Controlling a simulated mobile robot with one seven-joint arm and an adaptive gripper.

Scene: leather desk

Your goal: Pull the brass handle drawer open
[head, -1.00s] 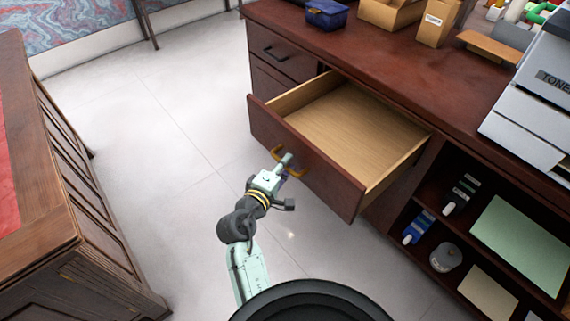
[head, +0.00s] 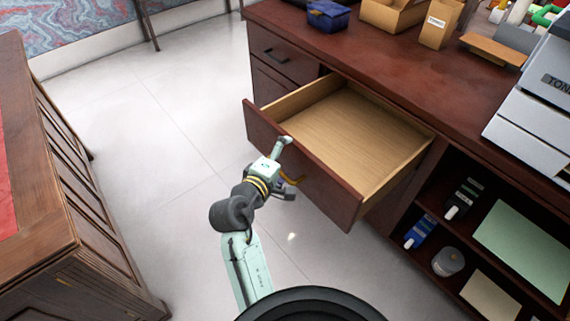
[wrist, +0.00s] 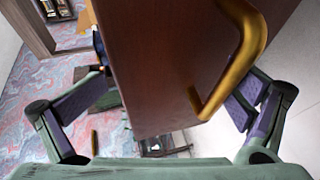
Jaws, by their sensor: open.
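The drawer (head: 345,135) stands well out of the dark red-brown desk, its pale wooden inside empty. Its brass handle (head: 291,180) is on the front panel (head: 325,185), partly hidden by my gripper (head: 285,168). My gripper is open at the front panel, with one finger up near the panel's top edge. In the wrist view, my gripper's fingers (wrist: 165,103) are spread on either side of the panel (wrist: 150,60). The curved brass handle (wrist: 240,60) lies close to the right finger; I cannot tell whether they touch.
A closed drawer with a dark handle (head: 276,55) is left of the open one. Open shelves (head: 445,225) with small items are at the right. A printer (head: 535,110) and boxes stand on the desk. A wooden cabinet (head: 75,220) is at the left; clear floor lies between.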

